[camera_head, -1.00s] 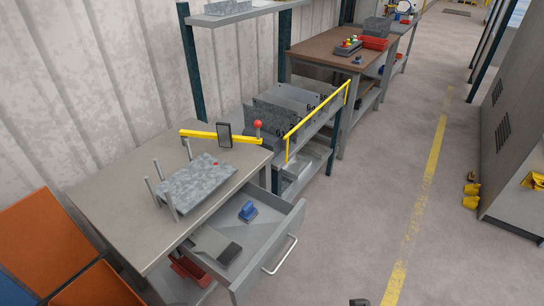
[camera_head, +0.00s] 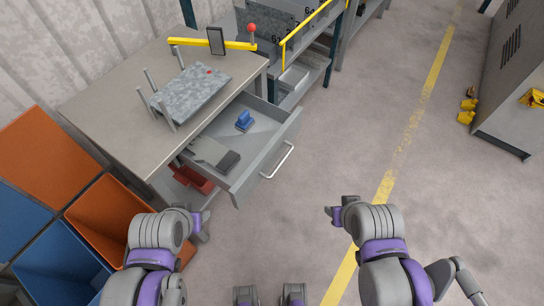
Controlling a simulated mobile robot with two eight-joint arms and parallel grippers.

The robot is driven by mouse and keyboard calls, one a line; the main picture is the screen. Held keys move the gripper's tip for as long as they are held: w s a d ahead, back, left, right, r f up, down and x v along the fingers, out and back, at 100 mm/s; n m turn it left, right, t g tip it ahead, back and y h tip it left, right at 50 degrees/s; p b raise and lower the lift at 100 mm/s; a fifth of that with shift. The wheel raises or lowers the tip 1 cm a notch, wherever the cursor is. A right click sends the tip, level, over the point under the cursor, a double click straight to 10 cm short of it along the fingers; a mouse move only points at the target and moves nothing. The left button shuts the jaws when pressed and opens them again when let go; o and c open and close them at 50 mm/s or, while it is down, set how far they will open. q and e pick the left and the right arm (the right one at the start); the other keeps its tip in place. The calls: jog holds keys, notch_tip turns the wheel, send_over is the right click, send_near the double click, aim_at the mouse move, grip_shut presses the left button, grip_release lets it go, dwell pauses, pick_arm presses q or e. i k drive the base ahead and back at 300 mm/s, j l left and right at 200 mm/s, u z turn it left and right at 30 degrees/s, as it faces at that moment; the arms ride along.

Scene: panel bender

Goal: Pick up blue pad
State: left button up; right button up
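The blue pad (camera_head: 243,120) is a small blue block with a raised handle-like top. It lies in the open grey drawer (camera_head: 264,169) under the workbench, toward the drawer's far end. My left gripper (camera_head: 203,226) is in front of the drawer at the lower left, apart from it and from the pad. My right gripper (camera_head: 331,214) is over the floor to the right of the drawer. Both grippers are small and seen from behind, so their finger openings are unclear. Nothing is seen held in either one.
A dark-ended grey tool (camera_head: 228,161) lies in the drawer's near part. The workbench (camera_head: 110,105) carries a metal plate (camera_head: 190,92) with upright pins. Orange bins (camera_head: 107,212) and blue bins (camera_head: 58,262) stand at the left. The floor (camera_head: 330,160) right of the drawer is clear.

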aim_at(245, 121)
jog(key=u, duration=3.2)
jog(key=z, duration=3)
jog(key=i+l, duration=0.5)
jog(key=l, duration=0.1)
